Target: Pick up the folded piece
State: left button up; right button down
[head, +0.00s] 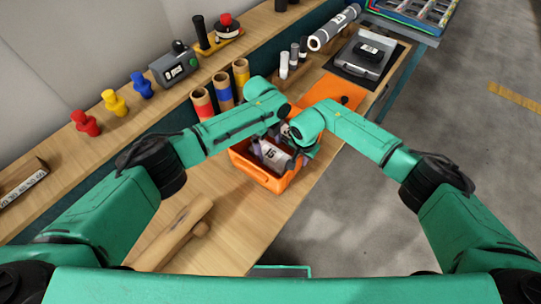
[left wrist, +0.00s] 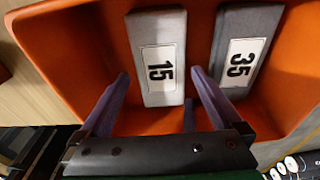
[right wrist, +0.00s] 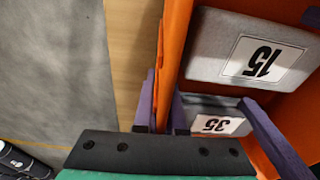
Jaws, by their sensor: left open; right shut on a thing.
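Two grey, flat, folded-looking pieces lie in an orange bin (head: 291,181). The piece labelled 15 (head: 272,152) shows in the head view and in the left wrist view (left wrist: 157,30). The piece labelled 35 (left wrist: 247,25) lies beside it. My left gripper (left wrist: 158,76) is open, its purple fingers on either side of piece 15's near end; contact cannot be told. My right gripper (right wrist: 161,100) is shut on the bin's wall, one finger outside and one inside. Piece 35 also shows just inside that wall (right wrist: 215,103). In the head view my arms hide most of both grippers.
A wooden mallet (head: 172,236) lies at the near left of the bench. Cardboard tubes (head: 222,88) stand behind the bin. An orange sheet (head: 335,92) and a grey case (head: 362,58) lie beyond it. Floor is open to the right.

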pick_arm(q)
jog(key=f, duration=0.2)
jog(key=shift+s+d+f, duration=0.1)
jog(key=shift+d+f, duration=0.1)
jog(key=shift+f, duration=0.2)
jog(key=c, duration=1.2)
jog(key=shift+r, duration=0.15)
jog(key=shift+c, duration=0.2)
jog(key=s+a, duration=0.1)
jog(key=s+a+r, duration=0.1)
jog(key=s, duration=0.1)
jog(key=shift+s+a+r, duration=0.1)
jog(key=shift+s+a, duration=0.05)
jog(key=shift+a, duration=0.15)
notch_tip(320, 180, up, 14)
jog(key=shift+f, duration=0.2)
jog(key=shift+d, duration=0.1)
pick_arm(e)
jog(key=c, duration=0.9)
grip_release()
